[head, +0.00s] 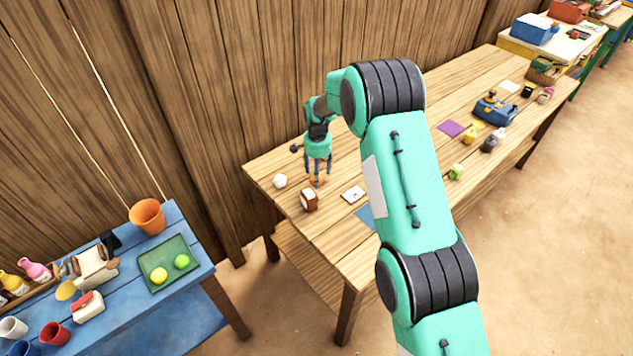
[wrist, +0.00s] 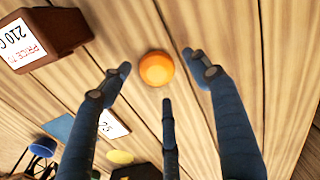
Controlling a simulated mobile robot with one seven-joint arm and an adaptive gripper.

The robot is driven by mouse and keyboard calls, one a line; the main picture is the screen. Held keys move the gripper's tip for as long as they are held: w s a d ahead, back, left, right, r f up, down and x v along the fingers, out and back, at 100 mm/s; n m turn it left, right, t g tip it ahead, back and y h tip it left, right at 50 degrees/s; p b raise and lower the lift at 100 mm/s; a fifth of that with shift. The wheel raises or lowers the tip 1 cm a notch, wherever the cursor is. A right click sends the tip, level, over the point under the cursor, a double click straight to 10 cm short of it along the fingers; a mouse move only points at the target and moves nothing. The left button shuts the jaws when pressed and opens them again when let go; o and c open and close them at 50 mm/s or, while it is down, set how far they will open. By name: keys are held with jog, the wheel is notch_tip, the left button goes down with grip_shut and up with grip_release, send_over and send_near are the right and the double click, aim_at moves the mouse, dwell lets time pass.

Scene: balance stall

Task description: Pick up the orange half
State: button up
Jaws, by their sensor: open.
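The orange half (wrist: 156,69) lies on the wooden table in the wrist view, a rounded orange shape. In the head view a bit of the orange half (head: 317,182) shows under my gripper (head: 317,171). My gripper also shows in the wrist view (wrist: 160,80), with its dark fingers spread apart. The orange half lies just beyond the fingertips, between their lines, and nothing is held. In the head view the fingers partly cover it, and I cannot tell the exact gap.
A brown block with a price label (head: 309,200) stands close in front of my gripper. A white round thing (head: 280,181) lies to the left. A white card (head: 353,194) lies to the right. A plank wall (head: 260,100) rises behind the table (head: 330,250).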

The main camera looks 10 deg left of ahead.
jog(key=shift+f, duration=0.7)
jog(key=shift+c, duration=0.5)
jog(key=c, duration=1)
